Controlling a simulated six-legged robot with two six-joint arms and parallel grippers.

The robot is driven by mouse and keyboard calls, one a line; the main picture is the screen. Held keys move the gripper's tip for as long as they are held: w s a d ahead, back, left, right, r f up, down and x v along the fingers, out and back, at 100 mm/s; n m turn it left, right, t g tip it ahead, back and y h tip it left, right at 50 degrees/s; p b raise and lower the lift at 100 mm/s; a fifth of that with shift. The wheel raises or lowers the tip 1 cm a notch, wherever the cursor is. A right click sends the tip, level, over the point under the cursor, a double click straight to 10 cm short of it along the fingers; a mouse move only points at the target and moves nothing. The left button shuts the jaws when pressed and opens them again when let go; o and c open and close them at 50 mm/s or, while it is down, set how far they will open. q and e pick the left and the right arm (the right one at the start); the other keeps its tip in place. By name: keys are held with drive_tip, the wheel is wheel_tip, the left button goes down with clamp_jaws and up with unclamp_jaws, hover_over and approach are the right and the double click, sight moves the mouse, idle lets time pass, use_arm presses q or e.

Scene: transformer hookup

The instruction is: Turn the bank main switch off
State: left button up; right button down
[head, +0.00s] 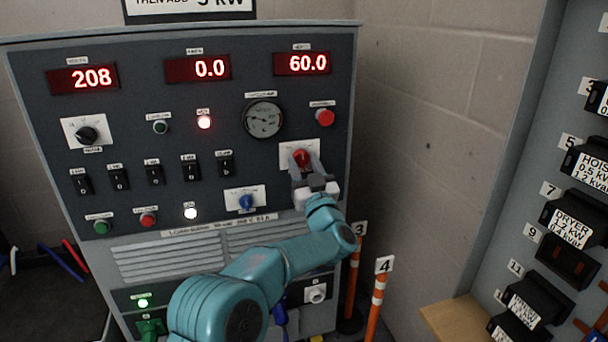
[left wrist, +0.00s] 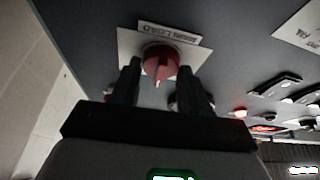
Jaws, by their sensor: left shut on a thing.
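A red rotary knob (head: 302,157) sits on a white plate at the right of the dark panel, below the red push button. My left gripper (head: 308,172) reaches up to it on a teal arm. In the left wrist view the red knob (left wrist: 160,62) is between the two dark fingers of my left gripper (left wrist: 158,80), which is shut on it. The label above the knob is upside down there and its full wording is hard to read. The fingers partly hide the plate. My right gripper is not in view.
Orange-and-white posts (head: 376,302) stand right of the cabinet. A rack of labelled boxes (head: 575,222) is at far right.

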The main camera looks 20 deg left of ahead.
use_arm(q)
drive_tip(key=n+g+y, duration=0.1)
drive_tip(key=n, duration=0.1)
drive_tip(key=shift+d+n, duration=0.1)
drive_tip(key=shift+n, duration=0.3)
drive_tip(key=n+g+y, duration=0.1)
drive_tip(key=n, duration=0.1)
drive_tip(key=shift+r+n, duration=0.1)
drive_tip(key=shift+n, duration=0.2)
drive_tip(key=shift+w+r+n+g+y+p, duration=0.1)
drive_tip(key=shift+n+g+y+p, duration=0.2)
drive_tip(key=shift+n+g+p, duration=0.85)
drive_tip(key=shift+n+g+y+p, duration=0.1)
drive_tip(key=shift+n+g+y, duration=0.25)
drive_tip(key=shift+n, duration=1.6)
drive_tip(key=o, duration=1)
drive_tip(key=shift+o, duration=0.2)
drive_tip(key=shift+d, duration=0.1)
drive_tip(key=v, duration=1.6)
